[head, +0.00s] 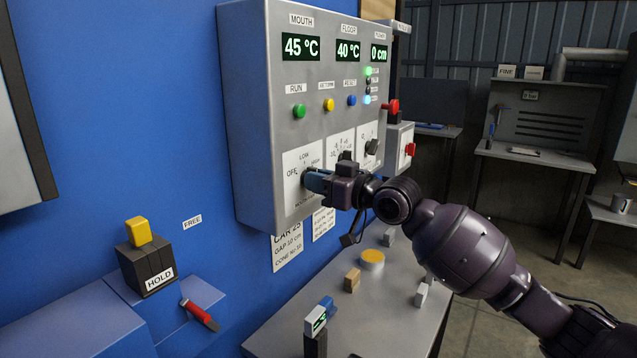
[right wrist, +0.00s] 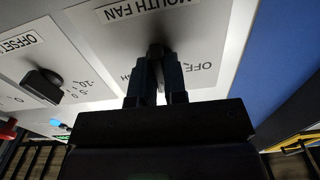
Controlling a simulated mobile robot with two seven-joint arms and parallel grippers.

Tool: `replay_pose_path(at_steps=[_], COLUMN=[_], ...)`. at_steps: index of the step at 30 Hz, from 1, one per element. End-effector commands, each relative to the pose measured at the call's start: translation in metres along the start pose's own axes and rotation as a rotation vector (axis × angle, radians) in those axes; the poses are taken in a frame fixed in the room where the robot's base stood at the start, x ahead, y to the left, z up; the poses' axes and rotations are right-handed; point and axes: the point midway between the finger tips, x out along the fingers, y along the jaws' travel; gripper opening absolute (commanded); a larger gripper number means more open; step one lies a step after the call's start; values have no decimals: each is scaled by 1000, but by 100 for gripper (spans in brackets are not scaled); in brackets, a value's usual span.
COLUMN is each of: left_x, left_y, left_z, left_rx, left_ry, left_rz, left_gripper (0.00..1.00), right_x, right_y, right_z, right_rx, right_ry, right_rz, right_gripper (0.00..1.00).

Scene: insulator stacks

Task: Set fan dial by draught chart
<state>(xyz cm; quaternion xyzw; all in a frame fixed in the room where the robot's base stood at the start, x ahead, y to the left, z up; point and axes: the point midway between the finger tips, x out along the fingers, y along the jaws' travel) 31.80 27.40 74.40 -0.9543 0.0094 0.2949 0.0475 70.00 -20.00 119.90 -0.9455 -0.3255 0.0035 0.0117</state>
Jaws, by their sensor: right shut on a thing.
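The mouth fan dial (head: 305,178) is a dark knob on a white plate at the control panel's lower left, marked OFF, LOW and HIGH. My right gripper (head: 314,181) is shut on this knob. In the right wrist view its two fingers (right wrist: 156,72) close around the dial (right wrist: 157,49), under an upside-down MOUTH FAN label. The fingers hide most of the knob, so its exact pointing is unclear. I cannot tell whether either is the draught chart. My left gripper is not in view.
The grey panel (head: 250,130) shows MOUTH 45 °C, FLOOR 40 °C and 0 cm, above green, yellow and blue buttons. An offset dial (right wrist: 43,86) is beside the fan dial. Below stands a table (head: 285,322) with small blocks. A HOLD block (head: 148,272) is at left.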

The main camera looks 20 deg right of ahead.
Motion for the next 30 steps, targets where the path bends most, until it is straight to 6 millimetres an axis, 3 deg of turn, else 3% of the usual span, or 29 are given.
replay_pose_path(at_steps=[16, 17, 21, 30], left_x=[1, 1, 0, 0], left_y=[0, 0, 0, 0], left_z=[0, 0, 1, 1], left_rx=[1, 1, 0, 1], left_ry=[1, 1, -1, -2], left_rz=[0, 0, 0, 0], left_gripper=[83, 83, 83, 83], right_x=[0, 0, 0, -1], right_y=[0, 0, 0, 0], right_z=[-3, -3, -3, -1], right_rx=[-27, -26, -26, -25], right_ry=[6, 6, 5, 2], right_rz=[0, 0, 0, 1], right_gripper=[0, 16, 37, 38])
